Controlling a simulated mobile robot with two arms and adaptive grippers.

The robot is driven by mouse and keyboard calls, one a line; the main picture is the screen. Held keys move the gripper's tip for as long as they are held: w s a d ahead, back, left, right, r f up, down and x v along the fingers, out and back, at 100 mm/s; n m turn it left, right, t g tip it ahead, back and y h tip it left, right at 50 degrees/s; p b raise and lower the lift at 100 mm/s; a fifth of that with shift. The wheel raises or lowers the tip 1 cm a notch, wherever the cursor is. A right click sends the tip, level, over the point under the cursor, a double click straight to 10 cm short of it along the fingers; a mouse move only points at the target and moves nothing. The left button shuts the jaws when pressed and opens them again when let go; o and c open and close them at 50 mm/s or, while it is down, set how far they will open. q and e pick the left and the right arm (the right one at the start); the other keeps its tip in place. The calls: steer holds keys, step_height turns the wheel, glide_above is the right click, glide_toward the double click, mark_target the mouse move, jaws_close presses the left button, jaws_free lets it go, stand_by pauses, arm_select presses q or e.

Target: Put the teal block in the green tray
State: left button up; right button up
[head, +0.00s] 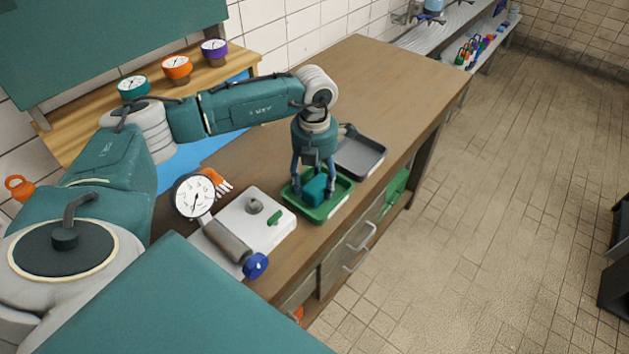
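The teal block (315,188) is between the two fingers of my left gripper (314,191), which points down over the green tray (341,200). The fingers stand on either side of the block, and the block fills the room between them. The block is within the tray's outline, low, close to its floor; I cannot tell whether it touches the floor. The green tray lies on the wooden bench near its front edge, partly hidden by the gripper and block. My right gripper is not in view.
A dark grey tray (361,154) lies just behind the green tray. A white plate (262,236) and a pressure gauge (194,196) with a blue knob stand to the left. Several small gauges sit on a back shelf (190,80). The bench's far right part (385,75) is clear.

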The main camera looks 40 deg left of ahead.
mark_target(315, 181)
arm_select(q)
steer(key=o, duration=0.3)
steer(key=shift+o, duration=0.2)
steer(key=shift+r, duration=0.15)
steer(key=shift+w+r, duration=0.1)
steer(key=shift+r, duration=0.15)
step_height(315, 181, up, 12)
steer(key=b, duration=0.3)
steer(key=shift+f, duration=0.25)
